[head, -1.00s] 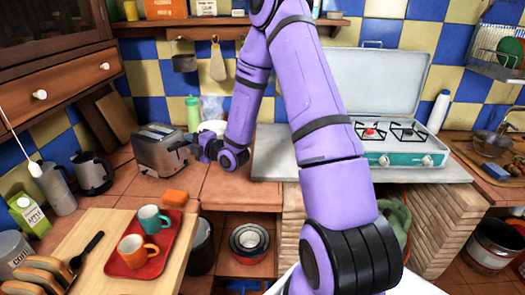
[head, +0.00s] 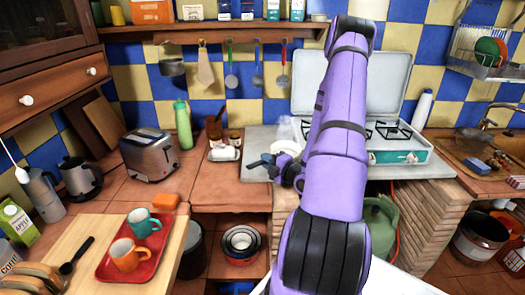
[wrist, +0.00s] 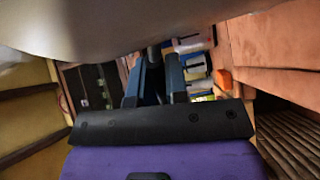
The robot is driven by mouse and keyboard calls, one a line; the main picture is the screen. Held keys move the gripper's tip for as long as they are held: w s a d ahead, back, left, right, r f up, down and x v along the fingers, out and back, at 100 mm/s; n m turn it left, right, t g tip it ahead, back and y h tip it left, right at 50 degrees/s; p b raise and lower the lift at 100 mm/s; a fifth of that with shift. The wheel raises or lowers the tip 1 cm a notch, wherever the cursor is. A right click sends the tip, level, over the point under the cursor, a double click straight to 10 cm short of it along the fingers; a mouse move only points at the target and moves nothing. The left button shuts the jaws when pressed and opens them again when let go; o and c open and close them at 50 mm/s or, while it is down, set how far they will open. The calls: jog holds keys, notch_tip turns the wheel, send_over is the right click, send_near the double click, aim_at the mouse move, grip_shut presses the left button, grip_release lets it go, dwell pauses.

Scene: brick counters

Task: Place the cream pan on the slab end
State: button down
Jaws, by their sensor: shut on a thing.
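The cream pan (head: 287,129) shows as a pale shape behind my arm, over the left part of the grey slab (head: 258,140). Most of it is hidden in the head view. In the wrist view the pan (wrist: 120,25) is a large pale curved surface across the top, close to the camera. My gripper (head: 262,161) is shut on the pan near the slab's left end. Its blue fingers also show in the wrist view (wrist: 155,82). I cannot tell whether the pan touches the slab.
A white butter dish (head: 224,154) and a green bottle (head: 183,126) stand left of the slab, near the toaster (head: 150,153). The open camp stove (head: 400,150) takes up the slab's right part. Utensils hang from the shelf (head: 215,33) above. Bare tiles lie left of the slab.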

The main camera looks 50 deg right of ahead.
jog(key=shift+w+d+f, duration=0.8)
jog(key=shift+w+d, duration=0.35)
jog(key=shift+w, duration=1.15)
jog(key=shift+w+d+f, duration=0.85)
jog(key=shift+w+d, duration=0.25)
jog(key=shift+w, duration=1.25)
jog(key=shift+w+d+f, duration=0.8)
jog(key=shift+w+d, duration=0.35)
jog(key=shift+w, duration=1.15)
jog(key=shift+f, duration=0.1)
jog(key=c, duration=1.1)
grip_release()
